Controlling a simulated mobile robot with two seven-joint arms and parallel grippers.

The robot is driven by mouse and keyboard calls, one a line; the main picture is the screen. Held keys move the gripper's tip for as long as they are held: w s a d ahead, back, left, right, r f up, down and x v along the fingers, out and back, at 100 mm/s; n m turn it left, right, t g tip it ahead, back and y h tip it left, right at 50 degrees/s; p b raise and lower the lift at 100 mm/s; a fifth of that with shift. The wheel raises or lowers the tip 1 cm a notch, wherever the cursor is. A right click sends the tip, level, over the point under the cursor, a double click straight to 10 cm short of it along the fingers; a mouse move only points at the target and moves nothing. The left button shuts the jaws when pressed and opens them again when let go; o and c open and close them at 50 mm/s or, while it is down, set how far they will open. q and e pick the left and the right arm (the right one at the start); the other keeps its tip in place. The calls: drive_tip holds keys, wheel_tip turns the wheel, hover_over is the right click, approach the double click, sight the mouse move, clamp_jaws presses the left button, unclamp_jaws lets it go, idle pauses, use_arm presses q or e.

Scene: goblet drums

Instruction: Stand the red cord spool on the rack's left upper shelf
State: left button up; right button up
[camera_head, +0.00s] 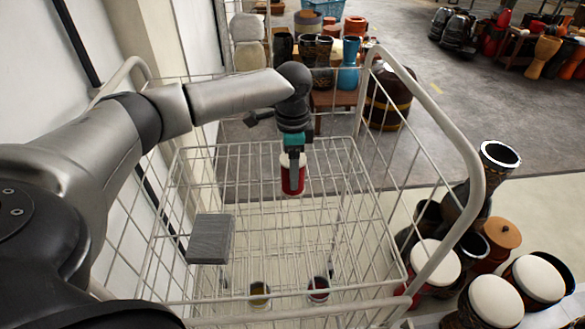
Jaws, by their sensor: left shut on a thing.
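My left arm comes in from the left over the white wire rack (233,145). Its gripper (294,170) points down and is shut on the red cord spool (299,181), which has a white top and a red side. The spool looks upright, in front of the far part of the rack's wire grid. I cannot tell whether its bottom touches the wires. My right gripper is not in view.
A grey block (209,240) sits at the rack's left side. Tall wire rails enclose the rack. Several drums (495,300) stand at right.

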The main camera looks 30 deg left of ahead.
use_arm(q)
drive_tip(key=o, duration=1.4)
drive_tip(key=shift+o, duration=0.2)
